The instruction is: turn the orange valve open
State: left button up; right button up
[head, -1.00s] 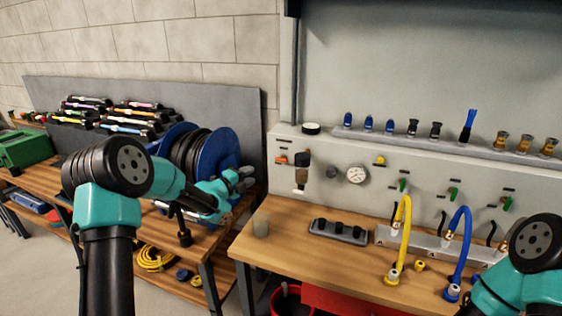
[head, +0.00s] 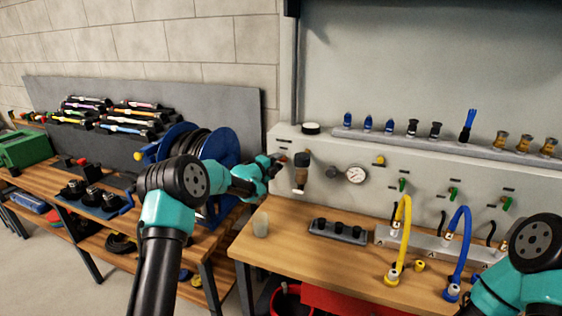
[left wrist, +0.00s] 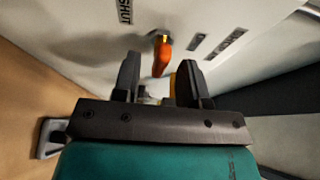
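The orange valve (left wrist: 162,57) shows in the left wrist view as a small orange handle on the pale panel, near a SHUT label (left wrist: 124,12). My left gripper (left wrist: 158,78) is open, its two dark fingers spread and empty, with the handle just beyond the fingertips and roughly in line with the gap. In the head view my left gripper (head: 275,163) is close to the left end of the panel and largely covers the valve. Contact cannot be told. My right gripper is out of view; only part of that arm shows at lower right.
A dark filter unit (head: 301,168) and a round gauge (head: 356,174) sit just right of the valve. Yellow (head: 403,232) and blue (head: 462,240) hoses are farther right.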

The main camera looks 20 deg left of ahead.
pick_arm(q)
jog(key=shift+x, duration=1.2)
jog(key=shift+c, duration=0.2)
grip_shut()
